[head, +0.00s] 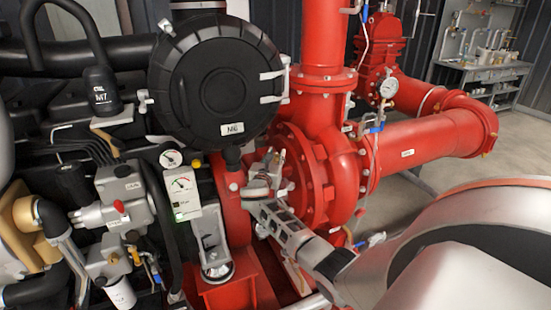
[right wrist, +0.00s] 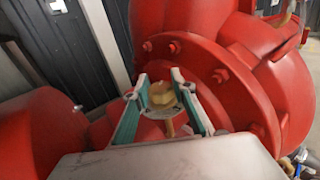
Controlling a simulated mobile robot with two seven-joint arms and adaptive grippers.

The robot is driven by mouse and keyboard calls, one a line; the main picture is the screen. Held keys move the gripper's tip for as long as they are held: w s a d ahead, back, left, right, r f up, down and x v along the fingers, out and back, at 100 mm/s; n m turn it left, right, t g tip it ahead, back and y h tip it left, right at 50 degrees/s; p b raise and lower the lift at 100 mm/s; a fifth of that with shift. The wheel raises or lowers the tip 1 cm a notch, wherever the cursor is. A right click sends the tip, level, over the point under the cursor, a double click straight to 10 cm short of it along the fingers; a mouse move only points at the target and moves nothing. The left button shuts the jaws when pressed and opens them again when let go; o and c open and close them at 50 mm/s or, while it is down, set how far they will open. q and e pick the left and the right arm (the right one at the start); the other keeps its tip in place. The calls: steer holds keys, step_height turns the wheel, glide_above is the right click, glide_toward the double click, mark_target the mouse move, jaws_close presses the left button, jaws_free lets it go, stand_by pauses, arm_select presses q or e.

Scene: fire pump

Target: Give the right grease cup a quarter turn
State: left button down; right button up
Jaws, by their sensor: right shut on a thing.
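The right grease cup (right wrist: 161,95) is a small brass-coloured, faceted piece on a thin stem, seen in the right wrist view in front of the red pump casing. My right gripper (right wrist: 160,88) is shut on it, with one finger on each side. In the head view my right gripper (head: 262,182) reaches in from the lower right to the red pump housing (head: 308,175); there the grease cup is hidden or too small to tell from the fingers. My left gripper is not in view.
A round black housing (head: 217,82) stands just above and left of the gripper. A gauge box (head: 181,193) is to its left. A workbench (head: 480,72) stands far back.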

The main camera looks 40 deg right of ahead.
steer(key=shift+g, duration=0.3)
steer(key=o, duration=1.2)
steer(key=shift+c, duration=0.2)
